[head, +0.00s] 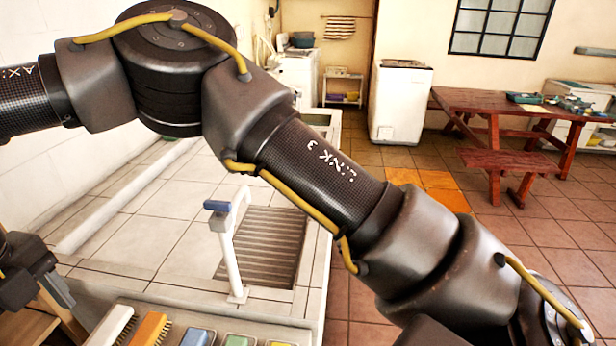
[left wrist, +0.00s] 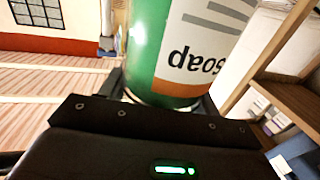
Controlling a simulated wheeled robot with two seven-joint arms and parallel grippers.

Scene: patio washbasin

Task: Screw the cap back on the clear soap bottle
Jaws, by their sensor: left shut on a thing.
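A soap bottle (left wrist: 150,48) with green contents and a white and orange label reading "soap" fills the middle of the left wrist view. Its lettering is upside down there. My left gripper (left wrist: 163,96) is shut on this bottle, with a finger on each side near the bottle's lower end in that view. The bottle's other end runs out of the frame. I cannot see a cap in either view. In the head view an arm of mine crosses the whole picture and hides much of the basin area. My right gripper is not in view.
A tiled washbasin (head: 160,250) with a ribbed washboard (head: 265,245) and a white tap (head: 230,250) lies ahead. A white brush (head: 110,325), an orange brush (head: 150,330) and several coloured blocks line the front edge. A red table (head: 500,105) and white machine (head: 400,105) stand far back.

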